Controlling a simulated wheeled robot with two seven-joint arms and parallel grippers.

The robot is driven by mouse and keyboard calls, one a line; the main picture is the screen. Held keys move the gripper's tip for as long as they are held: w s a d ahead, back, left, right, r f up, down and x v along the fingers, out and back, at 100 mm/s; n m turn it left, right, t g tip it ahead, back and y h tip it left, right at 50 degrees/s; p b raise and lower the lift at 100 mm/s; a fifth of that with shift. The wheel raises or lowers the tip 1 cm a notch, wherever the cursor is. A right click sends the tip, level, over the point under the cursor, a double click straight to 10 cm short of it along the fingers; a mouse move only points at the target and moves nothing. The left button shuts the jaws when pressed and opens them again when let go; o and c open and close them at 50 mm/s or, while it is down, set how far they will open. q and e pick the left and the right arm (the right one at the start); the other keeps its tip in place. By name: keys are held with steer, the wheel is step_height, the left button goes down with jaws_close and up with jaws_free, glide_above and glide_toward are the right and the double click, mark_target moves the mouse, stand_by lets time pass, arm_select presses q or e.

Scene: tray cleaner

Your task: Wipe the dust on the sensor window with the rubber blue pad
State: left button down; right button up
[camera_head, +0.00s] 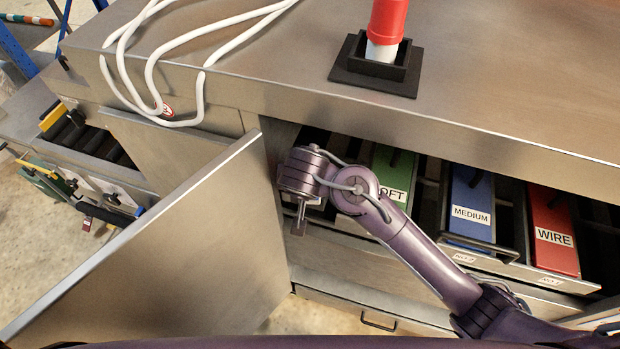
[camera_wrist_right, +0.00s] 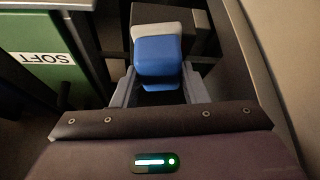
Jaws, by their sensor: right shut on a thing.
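My right gripper (camera_head: 299,220) is beside the open cabinet, at the left end of its row of bins; its arm comes in from the right. In the right wrist view, the right gripper (camera_wrist_right: 160,88) is shut on the blue pad (camera_wrist_right: 158,55), a rounded blue block with a light grey part behind it. The pad cannot be made out in the head view. The sensor window and its dust cannot be made out in either view. My left gripper is not in view.
An open metal door (camera_head: 170,250) stands left of my right gripper. Bins labelled SOFT (camera_head: 393,165), MEDIUM (camera_head: 470,205) and WIRE (camera_head: 552,230) sit under the counter (camera_head: 500,80). A red-topped post (camera_head: 387,20) and white cables (camera_head: 150,70) are on top.

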steer(key=shift+f+b, duration=0.5)
steer(key=shift+f, duration=0.25)
steer(key=shift+r, duration=0.1)
